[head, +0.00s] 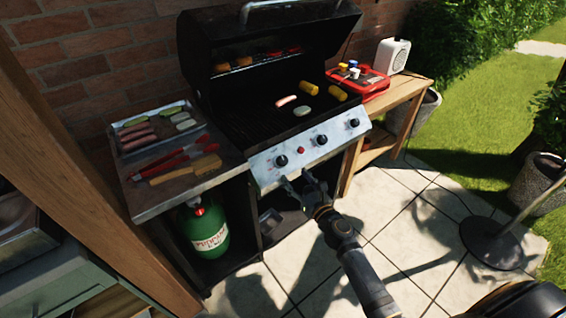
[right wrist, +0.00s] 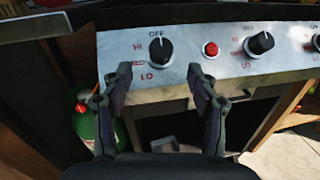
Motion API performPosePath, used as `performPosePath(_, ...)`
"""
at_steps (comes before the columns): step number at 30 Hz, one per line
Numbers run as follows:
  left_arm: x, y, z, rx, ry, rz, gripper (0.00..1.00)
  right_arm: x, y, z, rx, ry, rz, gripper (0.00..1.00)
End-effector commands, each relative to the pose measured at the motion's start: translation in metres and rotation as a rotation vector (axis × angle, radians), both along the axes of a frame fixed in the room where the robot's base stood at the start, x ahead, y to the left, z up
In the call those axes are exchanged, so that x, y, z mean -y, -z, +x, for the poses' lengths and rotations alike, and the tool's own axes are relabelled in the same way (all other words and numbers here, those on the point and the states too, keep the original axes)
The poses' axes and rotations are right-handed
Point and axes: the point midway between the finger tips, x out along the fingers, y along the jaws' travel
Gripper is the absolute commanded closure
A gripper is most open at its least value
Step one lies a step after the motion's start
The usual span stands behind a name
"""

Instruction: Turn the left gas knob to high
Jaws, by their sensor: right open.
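The left gas knob (head: 281,160) is a black round knob on the grill's silver front panel (head: 262,168). In the right wrist view the left knob (right wrist: 160,51) has OFF printed above it, HI to its left and LO at its lower left. Its pale mark appears to point up at OFF. My right gripper (head: 299,179) is open and empty in front of the panel, just below the knob. In the right wrist view its fingertips (right wrist: 160,72) are spread to either side below the knob, apart from it. My left gripper is not in view.
A red button (right wrist: 210,49) and a middle knob (right wrist: 259,43) are to the right; a third knob (head: 353,123) is beyond. The open grill holds food. A side shelf (head: 150,207) with tray and tongs is at left, above a green gas bottle (head: 208,232).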

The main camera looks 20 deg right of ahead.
Motion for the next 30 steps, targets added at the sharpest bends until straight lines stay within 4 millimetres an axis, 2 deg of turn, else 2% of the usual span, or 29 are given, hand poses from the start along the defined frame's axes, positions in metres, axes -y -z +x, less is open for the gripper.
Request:
performPosePath(3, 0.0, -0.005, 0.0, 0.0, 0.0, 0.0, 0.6, -0.005, -0.003, 0.028, 0.003, 0.0, 0.003, 0.41)
performPosePath(10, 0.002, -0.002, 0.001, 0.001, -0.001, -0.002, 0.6, -0.013, 0.0, 0.068, 0.001, 0.0, 0.0, 0.41)
performPosePath(15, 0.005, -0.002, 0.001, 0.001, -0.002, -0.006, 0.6, -0.015, 0.0, 0.08, -0.001, -0.001, -0.002, 0.41)
performPosePath(22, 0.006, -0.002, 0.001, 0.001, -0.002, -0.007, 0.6, -0.016, 0.0, 0.081, -0.001, -0.001, -0.002, 0.41)
performPosePath(23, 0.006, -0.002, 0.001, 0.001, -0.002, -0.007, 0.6, -0.016, 0.0, 0.081, -0.001, -0.001, -0.002, 0.42)
performPosePath(30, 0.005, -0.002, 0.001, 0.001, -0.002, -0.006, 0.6, -0.015, 0.0, 0.08, -0.001, -0.001, -0.002, 0.75)
